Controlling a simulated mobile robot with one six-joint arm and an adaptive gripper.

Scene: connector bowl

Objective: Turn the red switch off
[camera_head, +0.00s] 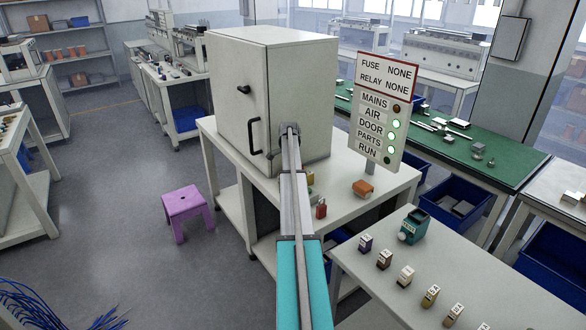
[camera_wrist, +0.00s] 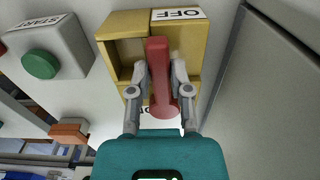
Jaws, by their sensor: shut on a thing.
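The red switch (camera_wrist: 158,70) is a red lever in a yellow housing (camera_wrist: 122,24) in the wrist view. An upside-down "OFF" label (camera_wrist: 180,13) is at the housing's top edge. A second label at the bottom edge is mostly hidden by the lever and fingers. My gripper (camera_wrist: 160,75) is shut on the lever, one grey finger on each side. The lever's long part lies on the "OFF" label's side of the picture, its rounded end toward my gripper's body.
A grey box with a green "START" button (camera_wrist: 41,64) is left of the housing. A large cabinet (camera_head: 255,85) stands on the table, with a lit sign panel (camera_head: 380,112) beside it. An orange block (camera_head: 363,188) and a small red object (camera_head: 321,209) are on the table.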

